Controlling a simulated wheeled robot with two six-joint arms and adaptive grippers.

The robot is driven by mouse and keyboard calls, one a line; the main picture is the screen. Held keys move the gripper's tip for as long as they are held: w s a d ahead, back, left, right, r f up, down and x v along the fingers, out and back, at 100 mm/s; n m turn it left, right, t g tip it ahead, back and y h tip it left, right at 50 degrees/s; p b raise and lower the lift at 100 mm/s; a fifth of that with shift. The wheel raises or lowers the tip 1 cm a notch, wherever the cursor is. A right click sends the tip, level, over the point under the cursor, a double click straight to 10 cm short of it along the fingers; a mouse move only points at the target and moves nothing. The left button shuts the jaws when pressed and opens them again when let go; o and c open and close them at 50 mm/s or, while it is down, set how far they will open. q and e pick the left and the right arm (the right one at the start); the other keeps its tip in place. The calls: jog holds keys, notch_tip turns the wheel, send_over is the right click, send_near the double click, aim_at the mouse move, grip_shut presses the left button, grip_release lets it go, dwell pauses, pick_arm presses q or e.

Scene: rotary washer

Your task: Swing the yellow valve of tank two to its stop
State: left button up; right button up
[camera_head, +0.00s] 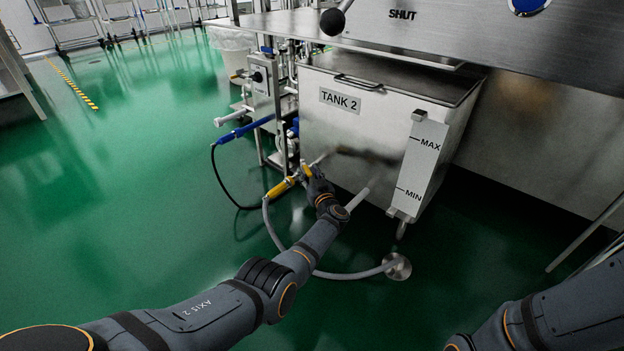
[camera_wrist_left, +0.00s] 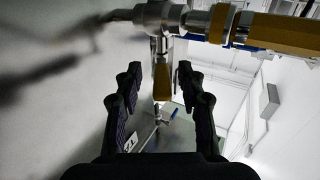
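Tank two is a steel box (camera_head: 365,125) labelled TANK 2. Its small yellow valve lever (camera_head: 308,171) sits at the tank's lower left, partly hidden by my left gripper (camera_head: 315,176). In the left wrist view, the yellow lever (camera_wrist_left: 162,82) hangs from a metal valve body (camera_wrist_left: 160,14) and lies between the two black fingers of my left gripper (camera_wrist_left: 160,78). The fingers are open, with a gap showing on both sides of the lever. My right arm shows at the lower right of the head view, but its gripper is out of frame.
A yellow hose grip (camera_head: 280,187) joins the valve on its left; its grey hose (camera_head: 335,274) curves to a floor drain (camera_head: 397,267). A blue spray handle (camera_head: 244,130) and a control box (camera_head: 262,82) stand left of the tank. Green floor lies clear to the left.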

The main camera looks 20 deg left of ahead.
pick_arm(q)
jog(key=v, duration=0.6)
jog(key=shift+s+d, duration=0.15)
jog(key=shift+s, duration=0.15)
